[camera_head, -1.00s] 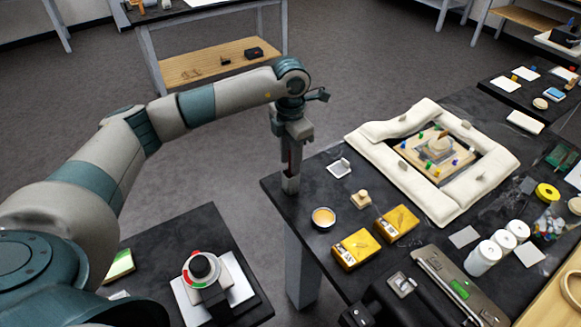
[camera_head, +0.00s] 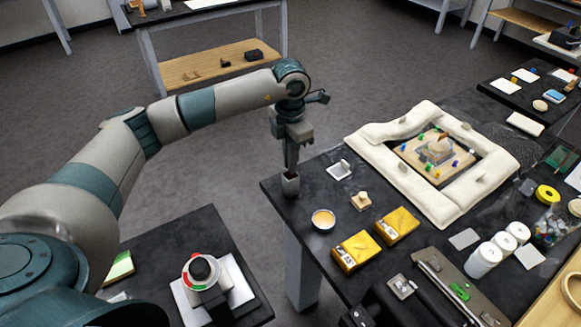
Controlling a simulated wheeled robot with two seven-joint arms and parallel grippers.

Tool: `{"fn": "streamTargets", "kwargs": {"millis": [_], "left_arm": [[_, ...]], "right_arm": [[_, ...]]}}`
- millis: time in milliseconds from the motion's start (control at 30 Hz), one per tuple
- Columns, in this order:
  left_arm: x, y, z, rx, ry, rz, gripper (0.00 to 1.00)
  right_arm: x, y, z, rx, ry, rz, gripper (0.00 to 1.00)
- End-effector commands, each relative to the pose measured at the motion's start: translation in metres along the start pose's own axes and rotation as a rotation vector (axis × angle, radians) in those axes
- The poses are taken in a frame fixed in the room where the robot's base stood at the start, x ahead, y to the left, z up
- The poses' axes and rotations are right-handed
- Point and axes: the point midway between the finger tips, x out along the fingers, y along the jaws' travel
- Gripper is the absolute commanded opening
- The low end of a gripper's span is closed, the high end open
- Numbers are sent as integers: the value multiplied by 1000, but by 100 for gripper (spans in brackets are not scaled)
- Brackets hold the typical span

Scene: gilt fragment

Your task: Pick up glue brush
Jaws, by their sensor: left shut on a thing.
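My left gripper (camera_head: 291,158) points straight down above the near-left corner of the dark worktable (camera_head: 325,262). It is shut on a slim upright thing, which I take to be the glue brush; the fingers hide most of it. Directly below the fingers, a small grey cup-like holder (camera_head: 290,185) stands at the table corner. I cannot tell whether the brush's lower end is inside the holder. My right gripper is not in view.
Near the holder are a bowl of amber liquid (camera_head: 323,218), a small wooden stamp-like block (camera_head: 361,200) and a yellow box (camera_head: 357,251). A white padded frame (camera_head: 455,203) encloses the gilt fragment (camera_head: 437,150). Floor lies open left of the table.

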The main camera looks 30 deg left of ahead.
Motion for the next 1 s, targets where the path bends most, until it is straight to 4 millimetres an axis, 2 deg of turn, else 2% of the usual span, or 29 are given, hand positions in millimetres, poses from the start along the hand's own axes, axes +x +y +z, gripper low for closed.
{"fn": "streamTargets", "kwargs": {"millis": [267, 733, 1000], "left_arm": [[-17, 0, 1, 0, -4, 1, 0], [-88, 0, 1, 0, -2, 1, 0], [-100, 0, 0, 0, 0, 0, 0]], "right_arm": [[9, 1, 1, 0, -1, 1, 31], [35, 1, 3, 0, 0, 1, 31], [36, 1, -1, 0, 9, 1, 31]]}}
